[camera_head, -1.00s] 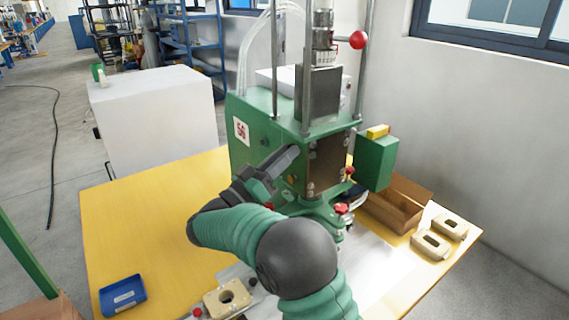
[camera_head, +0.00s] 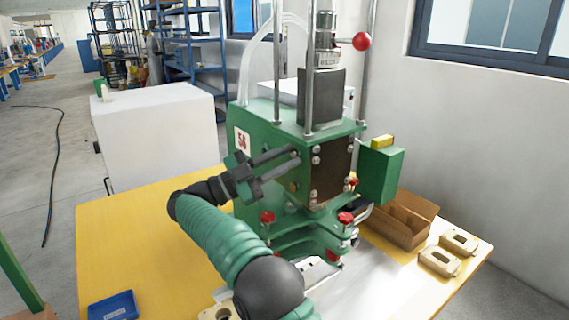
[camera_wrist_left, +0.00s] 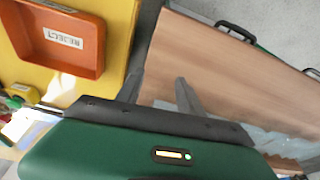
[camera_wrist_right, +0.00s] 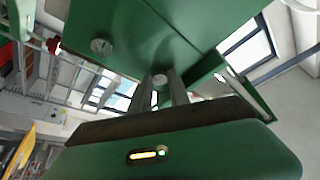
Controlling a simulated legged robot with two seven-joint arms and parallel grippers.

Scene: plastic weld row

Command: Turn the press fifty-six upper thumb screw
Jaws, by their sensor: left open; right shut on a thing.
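The green press marked 56 (camera_head: 285,125) stands on the yellow table. In the head view my right gripper (camera_head: 297,157) reaches from the left to the upper side of the press head, its two fingers nearly parallel. In the right wrist view the fingertips (camera_wrist_right: 166,82) are shut around a small round grey screw head, the upper thumb screw (camera_wrist_right: 159,80), against the green face. Its grip is partly hidden by the fingers. My left gripper (camera_wrist_left: 160,77) is open and empty in the left wrist view, above the area beside the table edge.
Red knobs (camera_head: 345,217) sit lower on the press. A green box (camera_head: 380,168) juts out on its right. A cardboard box (camera_head: 405,222) and beige parts (camera_head: 438,261) lie at the right. A blue tray (camera_head: 113,305) is at the front left. An orange REJECT tray (camera_wrist_left: 62,40) shows beside the left gripper.

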